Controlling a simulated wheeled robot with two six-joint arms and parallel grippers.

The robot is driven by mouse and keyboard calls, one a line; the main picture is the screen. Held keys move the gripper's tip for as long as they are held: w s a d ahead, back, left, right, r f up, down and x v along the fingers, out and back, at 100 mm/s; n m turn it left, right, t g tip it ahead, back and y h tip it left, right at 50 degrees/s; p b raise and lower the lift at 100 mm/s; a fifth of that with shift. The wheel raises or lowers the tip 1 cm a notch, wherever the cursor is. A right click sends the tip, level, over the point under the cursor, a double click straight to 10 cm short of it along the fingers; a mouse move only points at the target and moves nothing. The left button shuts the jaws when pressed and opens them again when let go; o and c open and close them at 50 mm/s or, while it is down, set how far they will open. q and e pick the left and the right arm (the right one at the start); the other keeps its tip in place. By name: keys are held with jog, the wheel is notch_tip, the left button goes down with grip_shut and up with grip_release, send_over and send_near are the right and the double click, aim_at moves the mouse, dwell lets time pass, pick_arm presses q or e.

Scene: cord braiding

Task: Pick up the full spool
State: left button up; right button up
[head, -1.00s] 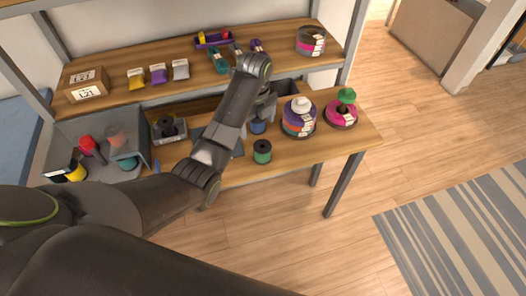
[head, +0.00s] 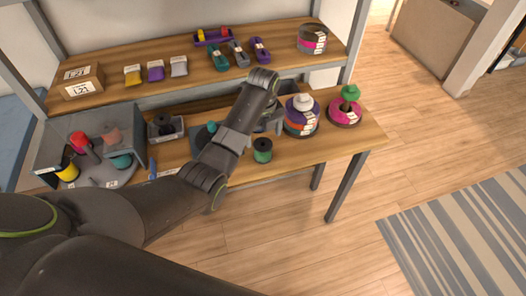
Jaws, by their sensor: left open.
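A green spool with a dark top (head: 262,151) stands upright on the lower table near its front edge. My left gripper (head: 269,123) points down just behind and above it, mostly hidden by my own wrist; it is open. A dark spool (head: 163,125) sits in a small grey tray (head: 177,134) to the left. A teal round thing (head: 212,127) shows partly behind my forearm. I cannot tell which spool is the full one. My right gripper is not in view.
Stacked colored rings (head: 301,116) and a pink ring stack with a green top (head: 346,106) stand to the right. The upper shelf (head: 205,82) holds yarn bundles and boxes above my wrist.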

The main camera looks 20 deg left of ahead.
aim_at(263, 149)
pick_arm(q)
jog(key=shift+s+f+p, duration=0.15)
jog(key=shift+f+p, duration=0.1)
jog(key=shift+f, duration=1.45)
jog(key=shift+s+f+p, duration=0.1)
jog(key=shift+f+p, duration=0.15)
jog(key=shift+f, duration=1.45)
jog(key=shift+c, duration=0.3)
jog(key=c, duration=1)
jog(key=shift+r, duration=0.1)
jog(key=shift+c, duration=0.2)
notch_tip(263, 149, up, 10)
jog(key=shift+b, duration=0.4)
